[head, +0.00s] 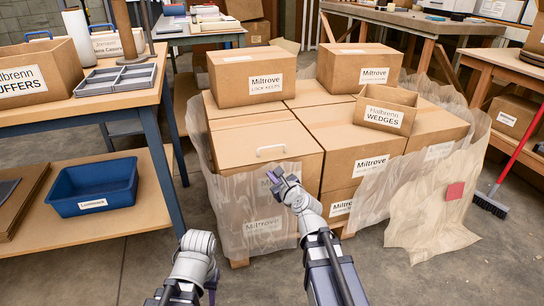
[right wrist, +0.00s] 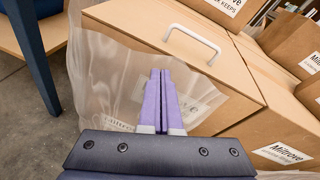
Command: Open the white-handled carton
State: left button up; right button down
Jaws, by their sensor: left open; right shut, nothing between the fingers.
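The white-handled carton (head: 240,148) is a brown box at the front left of the stack, with its top shut. Its white handle (head: 271,150) lies near the front edge of the top; it also shows in the right wrist view (right wrist: 193,42). My right gripper (head: 272,176) is shut and empty just in front of the carton, below the handle. In the right wrist view its purple fingers (right wrist: 160,88) are together, apart from the handle. My left gripper (head: 211,286) is low in front of the stack, open and mostly hidden by its own arm.
Clear wrap (head: 238,207) hangs around the stack's front. A closed Miltrove carton (head: 246,75) sits behind the handle, and an open Wedges box (head: 386,108) is to the right. A bench with a blue bin (head: 96,187) stands left. Floor (head: 130,262) is free in front.

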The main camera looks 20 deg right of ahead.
aim_at(272, 158)
jog(key=w+d+m, duration=0.1)
jog(key=w, duration=0.2)
jog(key=w+m+t+h+b, duration=0.1)
jog(key=w+m, duration=0.1)
jog(key=w, duration=0.2)
jog(key=w+d+r+m, duration=0.1)
jog(key=w+m, duration=0.1)
jog(key=w, duration=0.1)
jog(key=shift+w+d+h, duration=0.3)
dwell(0.4)
